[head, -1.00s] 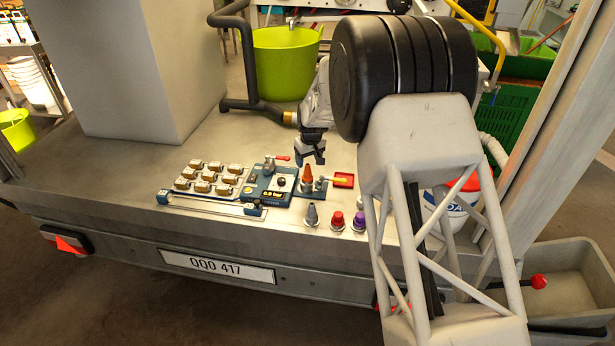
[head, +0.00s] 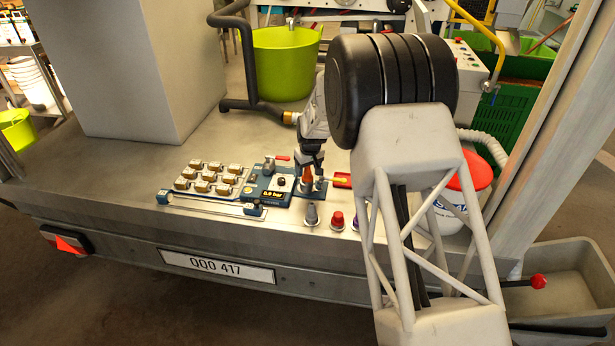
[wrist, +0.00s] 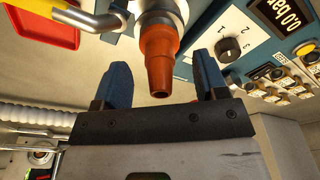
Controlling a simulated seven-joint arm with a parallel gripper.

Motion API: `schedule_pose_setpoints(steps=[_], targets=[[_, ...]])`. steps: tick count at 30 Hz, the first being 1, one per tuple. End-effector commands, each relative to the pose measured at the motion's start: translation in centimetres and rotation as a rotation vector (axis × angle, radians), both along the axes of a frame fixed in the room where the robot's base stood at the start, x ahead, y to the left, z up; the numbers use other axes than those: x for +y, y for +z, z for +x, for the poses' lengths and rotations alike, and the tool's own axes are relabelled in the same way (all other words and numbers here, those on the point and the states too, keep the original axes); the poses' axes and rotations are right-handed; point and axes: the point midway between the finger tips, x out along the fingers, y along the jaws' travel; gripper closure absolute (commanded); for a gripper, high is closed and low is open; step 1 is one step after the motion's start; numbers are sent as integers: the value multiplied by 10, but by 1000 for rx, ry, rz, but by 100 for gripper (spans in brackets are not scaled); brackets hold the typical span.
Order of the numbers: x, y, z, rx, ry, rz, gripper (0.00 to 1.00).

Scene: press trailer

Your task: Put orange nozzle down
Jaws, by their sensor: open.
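The orange nozzle (head: 307,176) stands upright on the blue press unit (head: 275,188), at the unit's right end beside a yellow-handled lever. In the wrist view the orange nozzle (wrist: 160,55) shows large, its narrow tip toward my gripper and its wide end at a metal fitting. My gripper (head: 308,178) is at the nozzle in the head view. In the wrist view my gripper (wrist: 160,85) is open, its blue fingers on either side of the nozzle's tip, with gaps visible. Whether a finger touches the nozzle I cannot tell.
A grey nozzle (head: 311,214) and a red nozzle (head: 337,220) stand in front of the unit; my arm mostly hides a purple one. A tray of several small parts (head: 207,178) lies left. A red tray (head: 343,180) sits right of the nozzle. The left deck is clear.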

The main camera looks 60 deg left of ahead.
Motion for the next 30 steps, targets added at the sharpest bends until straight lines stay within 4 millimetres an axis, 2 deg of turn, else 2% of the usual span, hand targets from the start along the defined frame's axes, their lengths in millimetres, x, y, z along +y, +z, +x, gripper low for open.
schedule_pose_setpoints(steps=[3, 9, 25, 26, 30], targets=[[2, -12, 0, 0, 0, 0, 34], [4, -21, 0, 0, 0, 1, 34], [3, -21, 0, 0, 0, 1, 34], [3, -21, 0, 0, 0, 1, 35], [3, -21, 0, 0, 0, 1, 57]])
